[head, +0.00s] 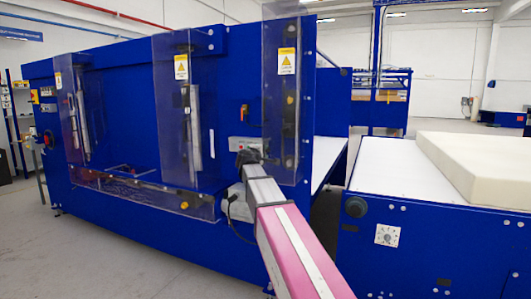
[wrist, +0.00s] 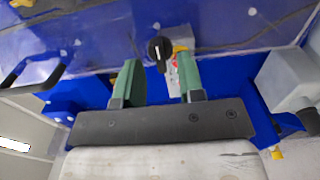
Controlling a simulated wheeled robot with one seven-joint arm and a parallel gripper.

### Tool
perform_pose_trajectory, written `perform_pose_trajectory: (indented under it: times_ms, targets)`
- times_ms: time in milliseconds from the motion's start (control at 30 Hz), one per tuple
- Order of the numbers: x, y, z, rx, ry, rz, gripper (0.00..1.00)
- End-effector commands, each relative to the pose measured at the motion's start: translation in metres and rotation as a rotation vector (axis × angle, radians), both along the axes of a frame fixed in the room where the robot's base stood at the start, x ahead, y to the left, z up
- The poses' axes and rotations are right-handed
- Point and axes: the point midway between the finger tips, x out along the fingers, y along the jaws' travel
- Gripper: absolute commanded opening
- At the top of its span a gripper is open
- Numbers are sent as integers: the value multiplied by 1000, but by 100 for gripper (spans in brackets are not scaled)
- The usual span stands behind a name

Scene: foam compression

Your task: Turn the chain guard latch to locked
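In the wrist view a black knob (wrist: 160,48) with a pale pointer line sits at the edge of the clear guard. It appears to be the chain guard latch. A small plate with yellow and red marks (wrist: 178,57) is beside it, partly hidden by the right finger. My gripper (wrist: 159,64) is open, with its two green fingers apart and nothing between them. The knob shows just past the fingertips; I cannot tell whether they touch it. In the head view my gripper is at the machine's right end, its fingers unclear, and I cannot make out the latch there.
The blue machine (head: 230,75) has clear guards (head: 283,110) with yellow warning labels. A black handle (wrist: 35,75) is left of my fingers and a grey box (wrist: 290,78) is right. A foam block (head: 490,160) lies on the white-topped table (head: 400,180) at right.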

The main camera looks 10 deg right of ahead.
Motion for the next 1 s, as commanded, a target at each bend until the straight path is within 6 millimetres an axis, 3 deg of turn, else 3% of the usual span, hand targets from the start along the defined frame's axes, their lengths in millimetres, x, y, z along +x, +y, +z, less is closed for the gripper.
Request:
perform_pose_trajectory:
  times_ms: [200,533,567,633,1000]
  targets:
    - [16,-12,0,1,1,-1,36]
    - [18,-13,0,1,1,0,36]
    - [18,-13,0,1,0,0,29]
    - [18,-13,0,1,0,0,6]
    - [18,-13,-1,-27,21,0,5]
